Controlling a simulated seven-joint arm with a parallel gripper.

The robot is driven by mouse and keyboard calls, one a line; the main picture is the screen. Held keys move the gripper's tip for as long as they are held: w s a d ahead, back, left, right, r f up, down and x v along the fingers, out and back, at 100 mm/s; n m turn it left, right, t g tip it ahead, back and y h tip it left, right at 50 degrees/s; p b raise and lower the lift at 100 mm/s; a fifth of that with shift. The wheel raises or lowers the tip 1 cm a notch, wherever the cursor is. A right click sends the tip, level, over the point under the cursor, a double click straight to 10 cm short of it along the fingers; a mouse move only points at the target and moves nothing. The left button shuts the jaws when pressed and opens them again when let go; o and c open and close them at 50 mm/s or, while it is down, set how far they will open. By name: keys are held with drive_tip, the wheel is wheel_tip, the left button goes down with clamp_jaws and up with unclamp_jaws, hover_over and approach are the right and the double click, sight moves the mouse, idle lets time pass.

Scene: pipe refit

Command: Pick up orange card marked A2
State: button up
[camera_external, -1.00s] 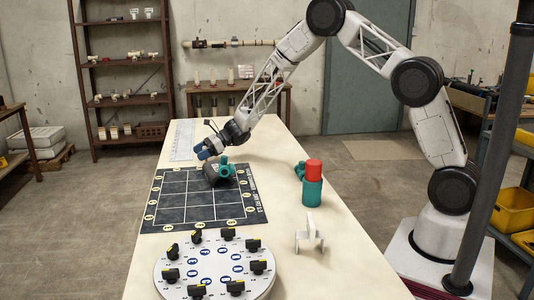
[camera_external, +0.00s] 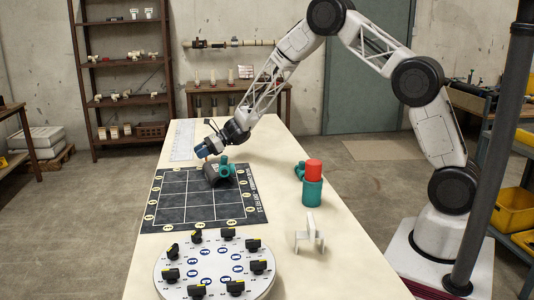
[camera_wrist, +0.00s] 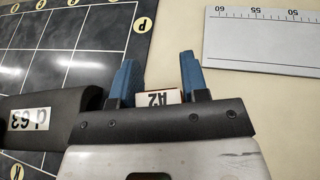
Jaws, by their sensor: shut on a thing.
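The card marked A2 (camera_wrist: 152,98) shows in the wrist view as a white label with a thin orange edge, between the two blue fingers of my gripper (camera_wrist: 158,80). Most of the card is hidden by the gripper body. In the external view my gripper (camera_external: 203,152) is at the far left part of the table, by the far edge of the dark mat, shut on the card. A small orange bit shows below the fingers there. I cannot tell how far the card is from the table.
A dark pipe piece (camera_wrist: 30,120) marked d 63 lies close beside my gripper, with a teal fitting (camera_external: 227,168) by it on the gridded mat (camera_external: 172,214). A ruler (camera_external: 181,140) lies beyond. A red-topped teal cylinder (camera_external: 312,192), white stand (camera_external: 309,238) and round dial plate (camera_external: 214,275) stand nearer.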

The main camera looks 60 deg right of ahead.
drive_tip(key=shift+r, duration=0.6)
wheel_tip(320, 180, up, 2)
drive_tip(key=shift+r, duration=0.1)
drive_tip(key=s, duration=0.5)
drive_tip(key=s+d+r, duration=0.1)
drive_tip(key=s, duration=0.4)
drive_tip(key=s+d, duration=0.1)
drive_tip(key=s, duration=0.5)
drive_tip(key=shift+r, duration=0.15)
